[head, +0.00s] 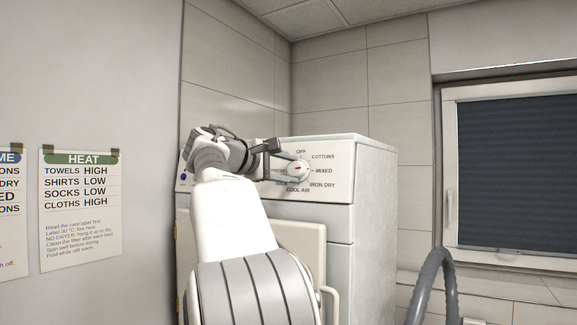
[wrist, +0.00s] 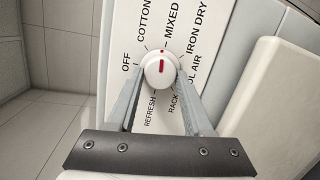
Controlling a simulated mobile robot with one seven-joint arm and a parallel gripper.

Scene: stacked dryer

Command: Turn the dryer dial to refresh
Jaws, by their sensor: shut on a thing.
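The round white dial (wrist: 160,70) sits on the white control panel of the dryer (head: 345,207). In the wrist view its red line points up, towards MIXED. The REFRESH label (wrist: 150,111) is below the dial, left of RACK. In the head view the dial (head: 298,169) is at the right end of my gripper (head: 287,166), and MIXED is to its right. In the wrist view the two fingers of my gripper (wrist: 162,76) reach the dial, one on each side, and are shut on it. In the head view the labels left of the dial are hidden by my gripper.
A HEAT chart (head: 80,203) and part of another chart (head: 10,210) hang on the left wall. A window with a dark blind (head: 515,175) is at the right. A grey hose (head: 428,285) curves up in front of the right wall.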

